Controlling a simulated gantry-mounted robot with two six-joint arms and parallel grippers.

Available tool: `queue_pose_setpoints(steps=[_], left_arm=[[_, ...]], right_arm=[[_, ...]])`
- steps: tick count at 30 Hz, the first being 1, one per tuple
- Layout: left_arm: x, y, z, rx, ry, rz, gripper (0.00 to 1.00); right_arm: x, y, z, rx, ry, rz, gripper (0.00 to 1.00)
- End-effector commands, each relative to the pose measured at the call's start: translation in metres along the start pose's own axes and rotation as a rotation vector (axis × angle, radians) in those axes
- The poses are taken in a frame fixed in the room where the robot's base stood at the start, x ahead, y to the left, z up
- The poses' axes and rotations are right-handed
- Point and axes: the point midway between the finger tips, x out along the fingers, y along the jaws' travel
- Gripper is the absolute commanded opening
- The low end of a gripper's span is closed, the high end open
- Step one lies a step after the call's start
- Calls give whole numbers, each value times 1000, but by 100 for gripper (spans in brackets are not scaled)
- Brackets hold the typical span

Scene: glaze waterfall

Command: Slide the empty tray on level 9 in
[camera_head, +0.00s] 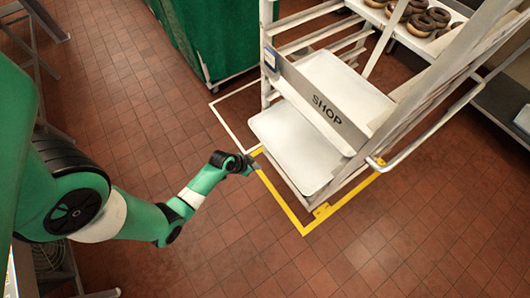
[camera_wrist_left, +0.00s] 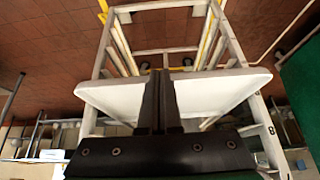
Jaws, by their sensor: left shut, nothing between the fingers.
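The empty tray (camera_head: 293,145) is a flat white sheet in the rack (camera_head: 415,85), sticking out of its near side below the SHOP sign bar. White tray surface also shows behind the bar; I cannot tell whether it is the same tray. In the left wrist view the tray (camera_wrist_left: 215,92) spans the rack's uprights. My left gripper (camera_head: 251,168) is shut and empty, close to the tray's outer edge at its left. In the left wrist view its fingers (camera_wrist_left: 160,85) cover the middle of the tray; whether they touch it I cannot tell. My right gripper is out of view.
Yellow floor tape (camera_head: 283,205) outlines the rack's spot. A green covered cart (camera_head: 212,38) stands behind at left. A tray of chocolate doughnuts (camera_head: 425,18) is at the upper right. A rail handle (camera_head: 425,138) juts from the rack's right side. The tiled floor in front is clear.

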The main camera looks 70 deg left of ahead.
Motion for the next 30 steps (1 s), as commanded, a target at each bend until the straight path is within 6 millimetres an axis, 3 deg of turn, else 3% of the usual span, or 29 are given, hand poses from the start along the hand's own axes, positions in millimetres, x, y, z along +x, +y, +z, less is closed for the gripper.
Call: queue_pose_setpoints(steps=[1, 5, 12, 19, 30], left_arm=[[16, 0, 4, 1, 1, 1, 0], [46, 0, 5, 2, 2, 1, 0], [94, 0, 3, 2, 1, 1, 0], [106, 0, -29, 3, 2, 0, 0], [107, 0, -35, 1, 1, 0, 0]], right_arm=[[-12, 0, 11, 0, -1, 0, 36], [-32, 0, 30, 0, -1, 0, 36], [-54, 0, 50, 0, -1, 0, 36], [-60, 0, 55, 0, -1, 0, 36], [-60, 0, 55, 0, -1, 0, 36]])
